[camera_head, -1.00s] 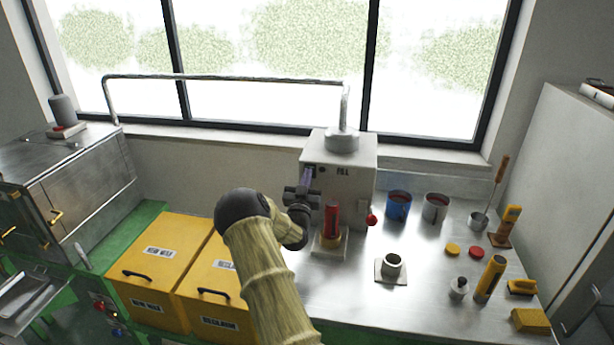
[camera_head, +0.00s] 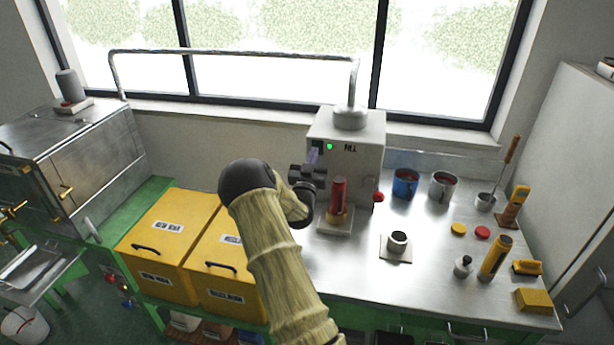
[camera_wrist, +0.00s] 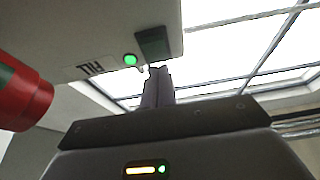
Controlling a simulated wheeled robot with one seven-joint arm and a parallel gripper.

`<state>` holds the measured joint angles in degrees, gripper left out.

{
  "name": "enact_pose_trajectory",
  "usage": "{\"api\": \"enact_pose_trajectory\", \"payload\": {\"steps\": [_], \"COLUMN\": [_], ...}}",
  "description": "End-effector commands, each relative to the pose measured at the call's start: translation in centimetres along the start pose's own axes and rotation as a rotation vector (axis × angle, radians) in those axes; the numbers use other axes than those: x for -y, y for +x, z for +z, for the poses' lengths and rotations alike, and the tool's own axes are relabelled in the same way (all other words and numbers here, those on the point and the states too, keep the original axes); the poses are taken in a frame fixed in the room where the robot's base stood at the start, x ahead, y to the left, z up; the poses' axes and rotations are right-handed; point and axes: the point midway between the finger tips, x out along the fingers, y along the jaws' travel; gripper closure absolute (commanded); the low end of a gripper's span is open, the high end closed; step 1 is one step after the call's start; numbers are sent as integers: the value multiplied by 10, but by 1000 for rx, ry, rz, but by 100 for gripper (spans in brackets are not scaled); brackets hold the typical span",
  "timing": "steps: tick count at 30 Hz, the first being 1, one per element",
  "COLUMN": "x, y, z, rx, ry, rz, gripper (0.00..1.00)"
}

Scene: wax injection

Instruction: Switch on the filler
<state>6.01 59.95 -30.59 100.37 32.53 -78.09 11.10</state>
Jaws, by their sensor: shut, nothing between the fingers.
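The filler (camera_head: 348,135) is a grey box marked FILL at the back of the steel bench. A small lamp on its front glows green (camera_head: 330,147); it also shows green in the wrist view (camera_wrist: 130,60), beside a dark green rectangle (camera_wrist: 153,43). My gripper (camera_head: 314,152) is shut and empty, with its fingertips close to the filler's front, near the lamp. In the wrist view the closed fingers (camera_wrist: 157,72) point just below the dark rectangle; I cannot tell whether they touch. A red cylinder (camera_head: 338,194) stands upright on a small base in front of the filler.
Two yellow bins (camera_head: 168,240) stand left of my arm. A blue pot (camera_head: 405,183), a steel pot (camera_head: 443,186) and a small cup on a plate (camera_head: 397,242) stand on the right. A pipe (camera_head: 230,53) runs from the filler to the left machine.

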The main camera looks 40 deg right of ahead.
Motion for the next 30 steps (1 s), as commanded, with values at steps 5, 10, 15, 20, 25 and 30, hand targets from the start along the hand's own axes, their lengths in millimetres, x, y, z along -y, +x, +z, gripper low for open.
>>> {"api": "enact_pose_trajectory", "payload": {"steps": [5, 10, 15, 20, 25, 30], "x": [-1, -1, 4, 4, 3, 3], "y": [-27, -53, -82, -103, -112, -112], "z": [-5, -14, -23, -31, -35, -36], "rx": [2, 1, 2, 1, 1, 0], "ry": [-2, -2, 1, 1, 1, 1], "rz": [7, 7, -1, -1, 0, 0], "gripper": [100, 100, 100, 100, 100, 100]}}
